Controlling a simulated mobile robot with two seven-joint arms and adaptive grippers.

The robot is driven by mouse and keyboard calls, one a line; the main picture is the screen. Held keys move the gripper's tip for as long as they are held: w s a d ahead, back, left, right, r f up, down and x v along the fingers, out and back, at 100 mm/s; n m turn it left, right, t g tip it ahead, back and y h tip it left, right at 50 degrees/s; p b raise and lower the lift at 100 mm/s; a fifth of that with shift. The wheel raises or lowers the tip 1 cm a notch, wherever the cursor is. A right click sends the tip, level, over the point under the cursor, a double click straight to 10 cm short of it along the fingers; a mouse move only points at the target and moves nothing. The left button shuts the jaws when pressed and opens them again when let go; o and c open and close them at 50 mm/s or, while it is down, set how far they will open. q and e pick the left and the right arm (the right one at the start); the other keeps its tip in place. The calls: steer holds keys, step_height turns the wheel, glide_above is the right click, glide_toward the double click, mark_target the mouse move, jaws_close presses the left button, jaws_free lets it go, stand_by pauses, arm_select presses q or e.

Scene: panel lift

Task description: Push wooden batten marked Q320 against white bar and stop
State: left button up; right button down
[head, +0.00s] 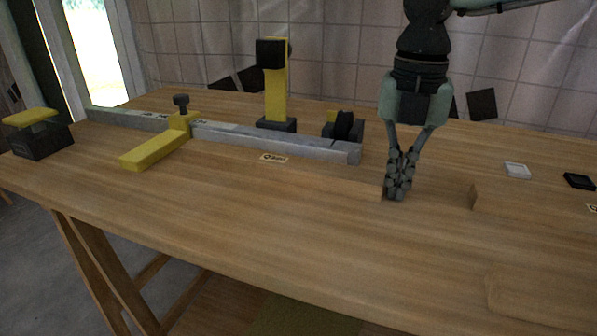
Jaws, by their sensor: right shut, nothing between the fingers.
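A long pale grey-white bar (280,141) lies across the back left of the table, its right end near the middle of the view. A wood-coloured piece, possibly the batten (472,197), blends with the tabletop; its darker end face shows right of my right gripper. I cannot read Q320 on it. My right gripper (398,190) points down, shut and empty, low over the table and right of the bar's end. A small brown edge shows beside its fingertips; contact is unclear. My left gripper is not in view.
A yellow arm (150,153) with a dark knob crosses the bar. A yellow post (275,95) and a black-and-yellow block (343,128) stand behind it. A small label (273,158) lies in front. White (517,171) and black (579,181) squares lie right. The front table is clear.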

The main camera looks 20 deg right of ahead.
mark_target(369, 176)
steer(key=shift+w+a+b, duration=0.6)
steer(key=shift+w+a, duration=0.75)
steer(key=shift+a, duration=0.3)
steer(key=shift+s+d+b, duration=0.55)
steer(key=shift+s+d, duration=0.75)
steer(key=shift+d, duration=0.25)
step_height(369, 176, up, 7)
steer(key=p, duration=0.4)
